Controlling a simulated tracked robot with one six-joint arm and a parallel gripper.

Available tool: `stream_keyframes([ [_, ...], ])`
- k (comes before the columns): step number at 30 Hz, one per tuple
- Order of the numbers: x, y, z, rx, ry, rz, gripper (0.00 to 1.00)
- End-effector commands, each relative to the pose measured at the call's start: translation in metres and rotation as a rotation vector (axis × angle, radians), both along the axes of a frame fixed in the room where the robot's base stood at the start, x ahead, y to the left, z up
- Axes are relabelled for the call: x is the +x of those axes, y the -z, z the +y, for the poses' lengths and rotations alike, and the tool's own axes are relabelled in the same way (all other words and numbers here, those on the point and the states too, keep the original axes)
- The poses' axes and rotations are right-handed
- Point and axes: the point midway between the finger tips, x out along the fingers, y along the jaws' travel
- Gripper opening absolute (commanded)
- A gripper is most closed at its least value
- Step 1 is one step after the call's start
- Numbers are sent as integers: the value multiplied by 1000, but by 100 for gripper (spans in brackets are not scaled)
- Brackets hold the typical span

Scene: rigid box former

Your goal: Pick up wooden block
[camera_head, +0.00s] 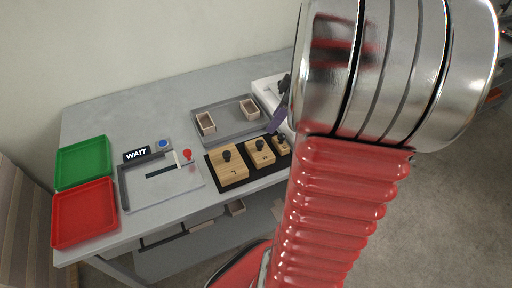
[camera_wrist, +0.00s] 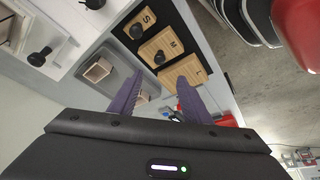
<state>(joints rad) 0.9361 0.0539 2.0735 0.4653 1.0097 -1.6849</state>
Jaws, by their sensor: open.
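Three wooden blocks with black knobs stand in a row on a black mat (camera_head: 210,179). In the head view they are the large block (camera_head: 233,176), the middle block (camera_head: 262,158) and the small block (camera_head: 282,150). In the wrist view they carry letters: the L block (camera_wrist: 196,72), the M block (camera_wrist: 172,38) and the S block (camera_wrist: 134,24). My gripper (camera_wrist: 160,77) is open, with two purple fingers and nothing visible between them. The fingertips appear near the L block's side in the wrist view, but height is unclear. In the head view my arm hides most of the gripper.
A grey tray (camera_head: 228,134) behind the mat holds two small open boxes (camera_head: 206,123). A white container (camera_head: 262,86) stands at the back right. A grey fixture (camera_head: 130,197) with a WAIT sign, a green tray (camera_head: 83,162) and a red tray (camera_head: 84,212) are left. The back left table is clear.

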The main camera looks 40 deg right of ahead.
Motion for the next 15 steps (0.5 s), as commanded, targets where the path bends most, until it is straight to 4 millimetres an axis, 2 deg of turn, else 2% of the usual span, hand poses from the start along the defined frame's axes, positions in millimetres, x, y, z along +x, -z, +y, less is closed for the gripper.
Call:
stream_keyframes([
  [8,3,9,2,2,-1,2,44],
  [15,15,41,9,3,-2,3,44],
])
